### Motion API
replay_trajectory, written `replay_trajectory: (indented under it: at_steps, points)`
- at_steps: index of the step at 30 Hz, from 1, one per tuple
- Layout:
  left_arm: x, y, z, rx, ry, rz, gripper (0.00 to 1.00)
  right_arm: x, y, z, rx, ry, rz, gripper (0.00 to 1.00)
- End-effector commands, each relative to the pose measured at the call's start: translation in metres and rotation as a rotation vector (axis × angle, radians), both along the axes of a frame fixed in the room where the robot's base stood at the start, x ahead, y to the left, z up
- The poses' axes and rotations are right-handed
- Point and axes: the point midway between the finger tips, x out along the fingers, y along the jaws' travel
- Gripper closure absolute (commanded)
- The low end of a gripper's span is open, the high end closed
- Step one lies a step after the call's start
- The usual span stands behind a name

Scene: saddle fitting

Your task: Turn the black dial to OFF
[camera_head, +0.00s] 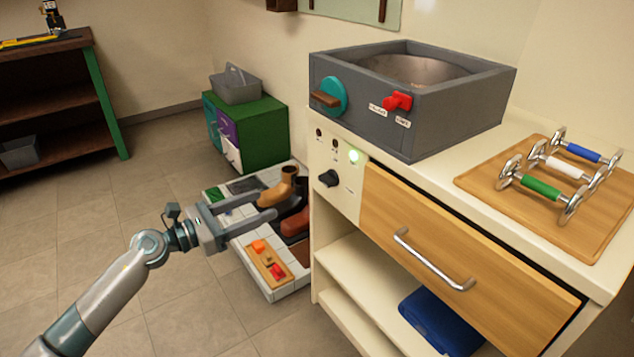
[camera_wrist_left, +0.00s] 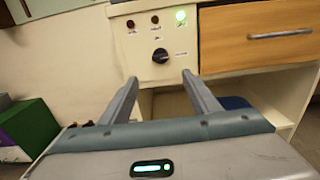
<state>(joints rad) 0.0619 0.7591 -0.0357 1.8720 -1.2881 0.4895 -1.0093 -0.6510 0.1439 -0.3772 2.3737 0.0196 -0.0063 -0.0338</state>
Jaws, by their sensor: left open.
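The black dial (camera_head: 329,178) is on the cream front panel of the cabinet, left of the wooden drawer. Small labels surround it, too small to read. My left gripper (camera_head: 272,204) is open and empty, left of the cabinet and a little lower than the dial. My right gripper does not show.
A grey basin unit (camera_head: 408,128) with a teal knob and red tap stands on the cabinet top. The drawer handle (camera_head: 430,262) sticks out right of the panel. Boots (camera_head: 281,186) stand on a low tiled platform behind my gripper. A wooden board (camera_head: 480,180) holds dumbbell-like bars.

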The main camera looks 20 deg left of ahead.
Motion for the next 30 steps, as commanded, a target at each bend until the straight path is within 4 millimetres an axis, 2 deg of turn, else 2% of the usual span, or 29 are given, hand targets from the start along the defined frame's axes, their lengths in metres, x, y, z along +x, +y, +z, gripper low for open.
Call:
replay_trajectory:
  at_steps: [5, 11, 21, 30]
  points:
    - [0.009, -0.007, 0.001, -0.004, 0.000, 0.000, 0.44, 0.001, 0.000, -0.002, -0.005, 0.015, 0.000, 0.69]
    - [0.028, -0.021, 0.002, -0.003, -0.001, 0.000, 0.44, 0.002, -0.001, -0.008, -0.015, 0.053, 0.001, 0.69]
    - [0.074, -0.058, 0.002, -0.005, -0.001, -0.001, 0.44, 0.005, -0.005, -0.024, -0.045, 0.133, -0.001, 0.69]
    - [0.114, -0.090, 0.001, -0.003, 0.000, -0.001, 0.44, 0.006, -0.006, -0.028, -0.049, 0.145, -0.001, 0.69]
